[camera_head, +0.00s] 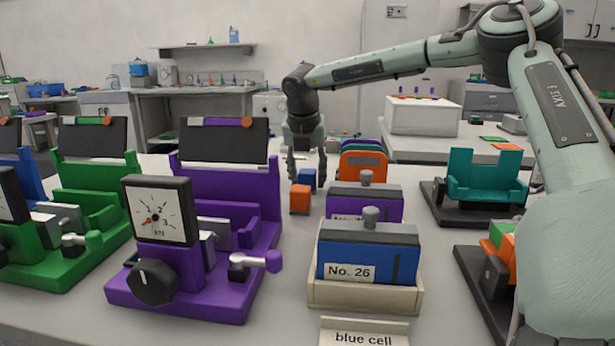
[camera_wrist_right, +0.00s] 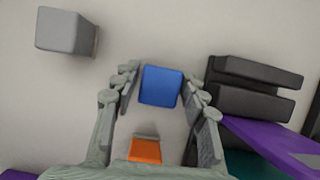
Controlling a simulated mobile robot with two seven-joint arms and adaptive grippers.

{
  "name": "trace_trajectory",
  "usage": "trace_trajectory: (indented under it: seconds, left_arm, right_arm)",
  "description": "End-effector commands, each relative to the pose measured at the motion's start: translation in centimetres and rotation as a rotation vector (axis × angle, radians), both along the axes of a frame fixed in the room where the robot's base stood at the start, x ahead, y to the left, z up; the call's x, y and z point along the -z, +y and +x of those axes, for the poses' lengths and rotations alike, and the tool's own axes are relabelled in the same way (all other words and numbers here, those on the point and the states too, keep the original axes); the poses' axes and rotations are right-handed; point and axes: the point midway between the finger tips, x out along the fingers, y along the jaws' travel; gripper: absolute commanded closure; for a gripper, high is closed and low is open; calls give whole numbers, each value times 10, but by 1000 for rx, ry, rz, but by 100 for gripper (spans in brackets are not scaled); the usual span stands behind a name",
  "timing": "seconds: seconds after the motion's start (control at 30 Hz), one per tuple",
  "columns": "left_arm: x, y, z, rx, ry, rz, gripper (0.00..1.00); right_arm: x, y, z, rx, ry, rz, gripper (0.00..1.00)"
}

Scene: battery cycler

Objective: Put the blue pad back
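The blue pad, a small blue block (camera_head: 308,178), stands on the bench behind a small orange block (camera_head: 300,200). My right gripper (camera_head: 307,172) reaches down over it from above with its fingers spread. In the right wrist view the blue pad (camera_wrist_right: 160,86) lies between the two open fingers (camera_wrist_right: 160,100), with narrow gaps at its sides. Whether the fingers are down at its height is hard to tell. The orange block (camera_wrist_right: 146,150) is nearer the palm in that view. My left gripper is not in view.
A purple cycler (camera_head: 180,299) with a dial and a green cycler (camera_head: 45,272) stand at left. A blue cell (camera_head: 400,262) marked No. 26 sits in a beige tray (camera_head: 365,297). A teal fixture (camera_head: 485,182) stands right. A grey block (camera_wrist_right: 62,32) shows in the wrist view.

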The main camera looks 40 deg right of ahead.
Motion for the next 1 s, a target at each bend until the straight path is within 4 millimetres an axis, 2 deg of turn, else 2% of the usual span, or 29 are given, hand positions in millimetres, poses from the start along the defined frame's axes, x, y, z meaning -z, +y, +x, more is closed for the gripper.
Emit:
trace_trajectory:
  seconds: [0.07,0.33,0.43,0.5,0.53,0.8,1.0]
  left_arm:
    - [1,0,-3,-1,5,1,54]
    - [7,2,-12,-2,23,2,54]
    - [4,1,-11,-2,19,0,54]
    - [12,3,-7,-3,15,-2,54]
    - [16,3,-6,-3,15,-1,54]
    - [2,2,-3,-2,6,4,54]
    - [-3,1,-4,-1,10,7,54]
  right_arm:
    - [0,0,0,0,0,0,44]
    - [0,0,0,0,0,0,44]
    - [-3,0,0,0,0,0,44]
    - [-6,0,0,0,0,0,44]
    - [-10,2,0,-2,-4,-1,44]
    - [-65,19,-15,-2,-5,-2,44]
    - [-98,30,-24,0,-1,-2,44]
